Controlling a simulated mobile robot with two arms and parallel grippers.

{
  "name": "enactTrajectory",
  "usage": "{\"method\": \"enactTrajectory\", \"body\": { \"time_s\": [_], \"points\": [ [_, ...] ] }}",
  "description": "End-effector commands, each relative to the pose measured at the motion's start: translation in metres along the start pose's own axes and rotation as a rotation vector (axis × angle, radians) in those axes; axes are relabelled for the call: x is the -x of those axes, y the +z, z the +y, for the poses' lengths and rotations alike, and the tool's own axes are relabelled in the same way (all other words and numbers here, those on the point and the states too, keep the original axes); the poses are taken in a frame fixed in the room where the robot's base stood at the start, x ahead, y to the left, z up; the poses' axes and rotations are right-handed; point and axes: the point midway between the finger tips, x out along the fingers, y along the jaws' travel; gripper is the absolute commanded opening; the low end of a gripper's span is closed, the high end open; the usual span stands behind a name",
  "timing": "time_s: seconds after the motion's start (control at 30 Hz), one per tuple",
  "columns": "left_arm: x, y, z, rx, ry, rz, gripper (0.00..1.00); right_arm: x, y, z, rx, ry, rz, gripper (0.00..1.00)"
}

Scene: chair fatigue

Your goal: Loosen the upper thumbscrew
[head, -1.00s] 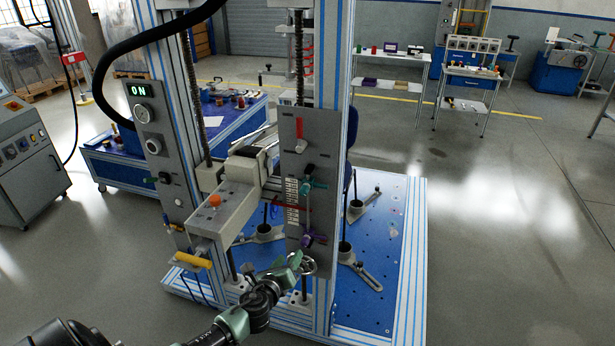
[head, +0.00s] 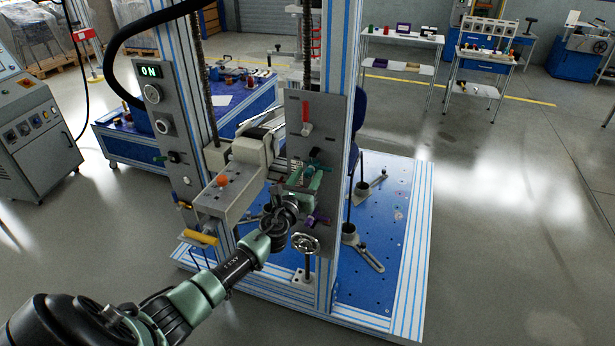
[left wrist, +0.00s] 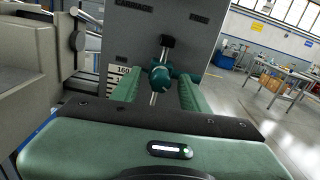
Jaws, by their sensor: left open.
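The upper thumbscrew, teal with a dark tip, shows in the left wrist view (left wrist: 160,77) on a grey panel (left wrist: 150,35). It appears between the two green fingers of my open left gripper (left wrist: 158,92), near their far ends. I cannot tell whether the fingers touch it. In the head view the left gripper (head: 306,180) is raised in front of the panel and partly hides the teal thumbscrew (head: 314,166). A purple thumbscrew (head: 316,220) sits lower on the panel. My right gripper is not in view.
A handwheel (head: 305,243) is just below the purple thumbscrew. A red lever (head: 306,115) is higher on the panel. A grey arm with an orange button (head: 222,181) juts out to the left. The frame's upright (head: 342,120) stands close on the right.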

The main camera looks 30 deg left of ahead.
Motion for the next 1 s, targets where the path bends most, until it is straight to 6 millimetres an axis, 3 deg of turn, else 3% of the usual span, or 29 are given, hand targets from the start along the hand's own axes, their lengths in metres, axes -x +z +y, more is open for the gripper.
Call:
{"method": "enactTrajectory", "body": {
  "time_s": [0.23,0.4,0.77,1.0],
  "points": [
    [-0.0008,0.0002,-0.0002,0.001,0.0,0.0,0.45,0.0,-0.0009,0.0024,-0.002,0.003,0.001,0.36],
    [-0.0007,0.0001,-0.0002,0.002,0.0,0.0,0.0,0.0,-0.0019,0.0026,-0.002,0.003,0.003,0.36],
    [-0.0005,-0.0008,-0.0001,0.039,0.0,0.0,0.0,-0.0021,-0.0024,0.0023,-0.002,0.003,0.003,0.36],
    [-0.0004,-0.002,-0.0005,0.173,0.0,0.001,0.0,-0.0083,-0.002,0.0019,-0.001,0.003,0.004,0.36]
  ]
}}
